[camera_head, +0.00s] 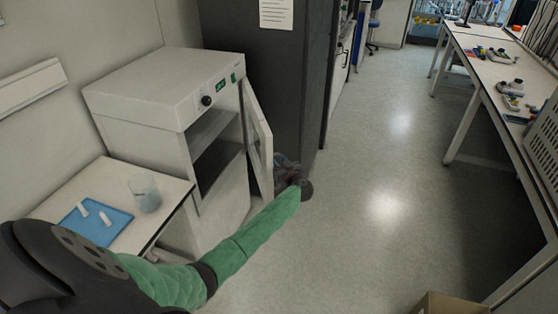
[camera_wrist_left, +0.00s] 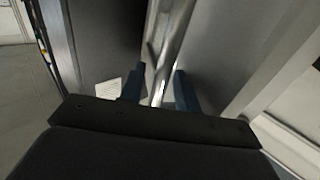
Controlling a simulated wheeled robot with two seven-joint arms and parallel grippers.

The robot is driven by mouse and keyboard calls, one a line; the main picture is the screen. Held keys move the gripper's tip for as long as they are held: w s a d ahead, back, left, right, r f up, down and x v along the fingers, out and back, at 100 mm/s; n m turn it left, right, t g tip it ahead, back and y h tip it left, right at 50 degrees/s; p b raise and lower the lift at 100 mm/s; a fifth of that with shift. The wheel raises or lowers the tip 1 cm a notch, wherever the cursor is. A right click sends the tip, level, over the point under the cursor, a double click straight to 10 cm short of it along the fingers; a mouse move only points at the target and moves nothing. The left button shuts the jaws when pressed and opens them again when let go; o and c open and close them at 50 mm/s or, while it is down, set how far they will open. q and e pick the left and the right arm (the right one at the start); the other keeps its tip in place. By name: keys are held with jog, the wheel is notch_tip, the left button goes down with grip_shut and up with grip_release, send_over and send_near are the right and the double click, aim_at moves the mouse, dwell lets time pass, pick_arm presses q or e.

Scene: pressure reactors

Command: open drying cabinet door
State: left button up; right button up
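The white drying cabinet (camera_head: 160,95) stands at the left in the head view, with a black knob and a small green display at its upper front. Its door (camera_head: 258,140) is swung partly open, and shelves show inside. My left gripper (camera_head: 286,172) is at the outer side of the door, low near its free edge, partly hidden by the door. In the left wrist view, its two blue fingers (camera_wrist_left: 160,92) are apart, on either side of a silvery bar (camera_wrist_left: 168,40), with small gaps visible. Whether they touch the bar deeper down is unclear. My right gripper is out of view.
A dark tall cabinet (camera_head: 270,75) stands right behind the door. A small table (camera_head: 60,190) at the left holds a beaker (camera_head: 145,194) and a blue tray (camera_head: 82,228). A long bench (camera_head: 485,65) runs along the right. The floor (camera_head: 380,190) between is clear.

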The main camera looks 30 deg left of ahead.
pick_arm(q)
jog(key=shift+c, duration=0.4)
grip_shut()
